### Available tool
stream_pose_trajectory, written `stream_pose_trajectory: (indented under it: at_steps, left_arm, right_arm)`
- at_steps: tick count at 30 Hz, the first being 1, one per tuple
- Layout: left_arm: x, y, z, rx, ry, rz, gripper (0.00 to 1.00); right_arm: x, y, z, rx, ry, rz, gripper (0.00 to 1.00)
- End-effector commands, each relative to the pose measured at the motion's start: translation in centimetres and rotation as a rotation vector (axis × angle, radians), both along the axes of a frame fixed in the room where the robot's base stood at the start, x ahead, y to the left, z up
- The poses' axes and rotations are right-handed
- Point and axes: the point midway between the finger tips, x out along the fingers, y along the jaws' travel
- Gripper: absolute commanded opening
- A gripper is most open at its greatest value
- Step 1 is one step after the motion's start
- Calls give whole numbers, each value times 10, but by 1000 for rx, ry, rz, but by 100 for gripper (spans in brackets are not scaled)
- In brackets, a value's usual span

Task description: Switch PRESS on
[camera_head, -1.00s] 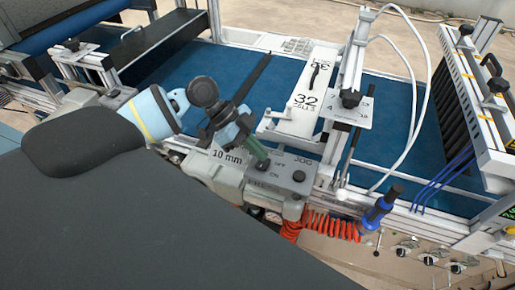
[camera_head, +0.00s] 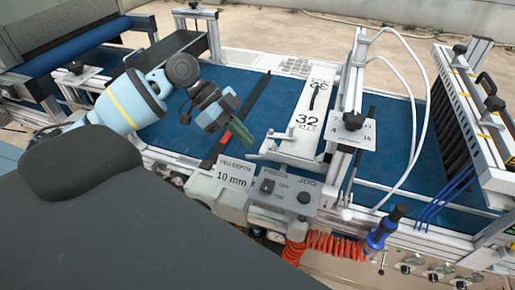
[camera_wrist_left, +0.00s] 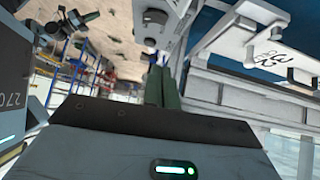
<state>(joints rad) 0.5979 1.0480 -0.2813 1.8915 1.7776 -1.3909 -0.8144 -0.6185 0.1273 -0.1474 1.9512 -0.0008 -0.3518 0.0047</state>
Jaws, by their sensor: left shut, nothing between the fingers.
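The grey control box (camera_head: 287,207) is at the machine's front edge in the head view. Its top carries a dark switch (camera_head: 267,186) marked OFF and ON and a round dark button (camera_head: 304,198) near the word JOG. I cannot make out a PRESS label or which way the switch is set. My left gripper (camera_head: 239,133) is shut and empty, above and behind the box, apart from the switch. Its green fingers lie together in the left wrist view (camera_wrist_left: 161,88). My right gripper is not in view.
A "PEG DEPTH 10 mm" plate (camera_head: 234,175) stands left of the switch. A white plate marked 32 (camera_head: 305,125) lies behind the box over the blue bed (camera_head: 225,78). White hoses (camera_head: 412,100) and a coiled orange hose (camera_head: 335,244) are at the right.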

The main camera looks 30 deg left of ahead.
Motion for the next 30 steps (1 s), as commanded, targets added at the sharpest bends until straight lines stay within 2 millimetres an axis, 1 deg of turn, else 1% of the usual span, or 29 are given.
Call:
stream_pose_trajectory:
  at_steps: [3,7,13,30]
  left_arm:
    - [0,10,9,1,0,1,0]
    - [0,15,14,0,-1,1,0]
    - [-1,16,16,-1,-2,0,0]
    - [0,16,16,-1,-2,0,0]
  right_arm:
    - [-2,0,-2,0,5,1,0]
    - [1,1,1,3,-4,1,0]
    - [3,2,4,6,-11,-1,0]
    - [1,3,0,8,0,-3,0]
